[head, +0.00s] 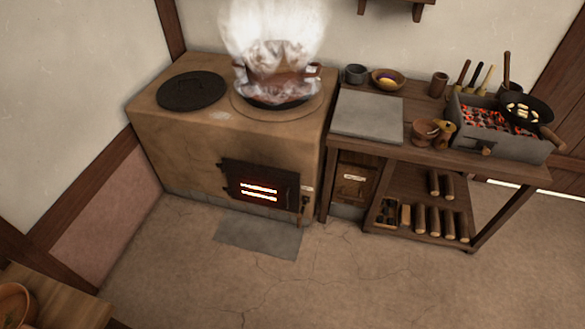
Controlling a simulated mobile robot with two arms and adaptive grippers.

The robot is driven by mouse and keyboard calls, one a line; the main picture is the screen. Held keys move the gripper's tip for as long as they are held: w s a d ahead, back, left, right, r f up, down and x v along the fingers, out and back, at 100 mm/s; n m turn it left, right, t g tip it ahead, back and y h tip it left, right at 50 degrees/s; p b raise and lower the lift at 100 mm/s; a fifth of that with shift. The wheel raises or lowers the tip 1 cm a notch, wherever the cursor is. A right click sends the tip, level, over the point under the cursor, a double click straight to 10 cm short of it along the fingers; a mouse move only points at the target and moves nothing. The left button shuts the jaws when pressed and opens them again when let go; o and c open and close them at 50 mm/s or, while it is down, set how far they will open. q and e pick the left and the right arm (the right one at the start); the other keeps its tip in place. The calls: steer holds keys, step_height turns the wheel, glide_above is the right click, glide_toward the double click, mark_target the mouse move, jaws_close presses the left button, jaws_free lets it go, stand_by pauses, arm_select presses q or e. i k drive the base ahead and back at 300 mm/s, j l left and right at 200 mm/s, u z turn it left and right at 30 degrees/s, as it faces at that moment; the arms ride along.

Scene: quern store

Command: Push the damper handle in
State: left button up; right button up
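A tan clay stove (180,130) stands against the back wall, with a dark firebox door (235,182) low in its front. Embers glow through the slots of the door. A small upright handle-like piece (305,203) with a pale tag shows at the stove's front right corner; I cannot tell if it is the damper handle. A wooden knob (487,151) sticks out from the front of the charcoal brazier (520,147); I cannot tell if this is the damper handle either. Neither of my grippers is in view.
A pot (280,88) steams heavily on the stove beside a black round lid (192,91). A wooden table (400,152) carries bowls, a grey slab and a pan (526,110) over the coals. Firewood (435,222) lies below. The floor (300,285) in front is clear.

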mark_target(300, 216)
steer(key=i+j, duration=0.25)
steer(key=i, duration=0.25)
steer(key=i+j+u, duration=0.1)
steer(key=i+j, duration=0.2)
steer(key=i, duration=0.2)
